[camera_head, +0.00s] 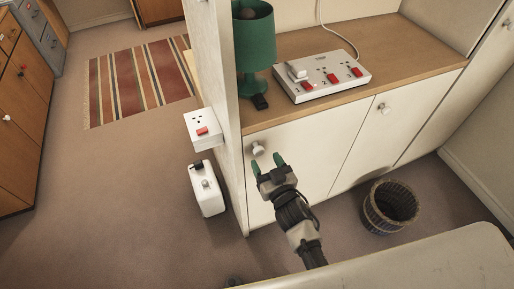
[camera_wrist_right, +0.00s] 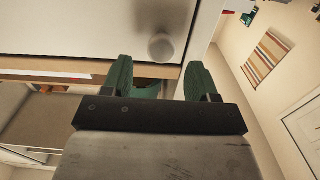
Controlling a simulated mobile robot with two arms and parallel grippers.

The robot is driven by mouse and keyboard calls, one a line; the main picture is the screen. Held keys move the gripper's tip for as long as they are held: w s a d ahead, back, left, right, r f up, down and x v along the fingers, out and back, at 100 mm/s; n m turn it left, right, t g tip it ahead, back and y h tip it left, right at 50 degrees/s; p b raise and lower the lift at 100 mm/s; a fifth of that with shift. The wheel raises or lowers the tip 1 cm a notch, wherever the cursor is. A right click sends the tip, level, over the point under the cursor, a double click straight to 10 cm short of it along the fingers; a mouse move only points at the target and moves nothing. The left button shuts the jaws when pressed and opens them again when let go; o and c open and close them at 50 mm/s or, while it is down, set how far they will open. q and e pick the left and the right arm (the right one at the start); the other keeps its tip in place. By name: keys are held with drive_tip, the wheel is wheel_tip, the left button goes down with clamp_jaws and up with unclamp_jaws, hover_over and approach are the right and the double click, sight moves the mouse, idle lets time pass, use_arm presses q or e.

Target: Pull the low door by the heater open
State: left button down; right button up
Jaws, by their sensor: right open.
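The low white cabinet door (camera_head: 305,157) under the wooden counter appears shut, with a round pale knob (camera_head: 258,149) near its upper left corner. A small white box (camera_head: 207,190), perhaps the heater, stands low beside the cabinet's end panel. My right gripper (camera_head: 268,165) is open and empty, with green fingertips just below and right of the knob in the head view. In the right wrist view the knob (camera_wrist_right: 160,46) lies beyond the gap between the open fingertips (camera_wrist_right: 158,76), apart from them, on the pale door (camera_wrist_right: 90,25). My left gripper is not in view.
A second white door with its own knob (camera_head: 384,108) is to the right. A wicker basket (camera_head: 391,207) stands on the floor there. The counter bears a green lamp (camera_head: 254,38) and a switch panel (camera_head: 322,78). A pale rounded surface (camera_head: 420,262) fills the lower right. Floor at left is clear.

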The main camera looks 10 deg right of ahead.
sight(260, 153)
drive_tip(key=w, duration=0.2)
drive_tip(key=w+a, duration=0.1)
drive_tip(key=w, duration=0.2)
drive_tip(key=shift+w+a, duration=0.1)
drive_tip(key=shift+w, duration=0.05)
clamp_jaws()
